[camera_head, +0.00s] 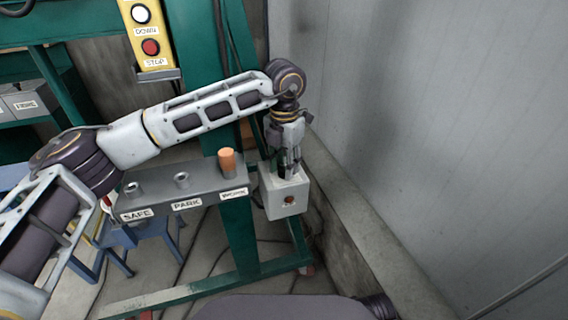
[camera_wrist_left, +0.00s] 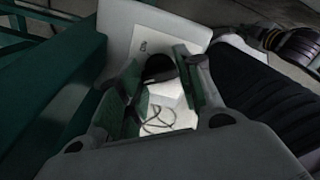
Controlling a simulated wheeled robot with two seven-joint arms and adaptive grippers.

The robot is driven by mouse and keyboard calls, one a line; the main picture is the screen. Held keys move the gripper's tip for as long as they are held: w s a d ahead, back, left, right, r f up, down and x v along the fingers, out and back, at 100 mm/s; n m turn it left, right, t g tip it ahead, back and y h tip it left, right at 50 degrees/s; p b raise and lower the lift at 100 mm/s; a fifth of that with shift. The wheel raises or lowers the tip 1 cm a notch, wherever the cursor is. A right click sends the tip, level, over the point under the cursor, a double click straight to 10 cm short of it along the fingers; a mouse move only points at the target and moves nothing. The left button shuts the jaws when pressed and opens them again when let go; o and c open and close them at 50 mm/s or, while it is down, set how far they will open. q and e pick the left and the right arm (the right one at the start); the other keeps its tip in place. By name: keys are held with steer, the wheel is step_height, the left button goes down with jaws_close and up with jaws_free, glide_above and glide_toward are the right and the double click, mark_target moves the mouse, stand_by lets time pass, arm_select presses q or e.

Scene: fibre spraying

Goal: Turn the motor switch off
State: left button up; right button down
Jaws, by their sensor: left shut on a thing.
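A pale grey switch box (camera_head: 287,200) with a small red button on its front is mounted on the green frame, right of centre in the head view. My left gripper (camera_head: 289,168) points down onto the box's top. In the left wrist view a dark knob (camera_wrist_left: 158,68) stands on the pale box face (camera_wrist_left: 140,40), between the two fingers of my left gripper (camera_wrist_left: 162,90). The gripper is shut on this knob. A small mark on the face is too small to read. The fingers hide part of the knob, so its setting cannot be told. My right gripper is not in view.
A grey bar (camera_head: 155,197) labelled SAFE, PARK and WORK holds an orange peg (camera_head: 227,162) at WORK, just left of the box. A yellow panel (camera_head: 150,30) with DOWN and STOP buttons hangs above. A grey wall (camera_head: 440,130) bounds the right side.

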arm_select(q)
steer(key=shift+r, duration=0.1)
stand_by(0.4)
steer(key=o, duration=1)
steer(key=shift+r, duration=5.95)
steer(key=shift+d, duration=0.1)
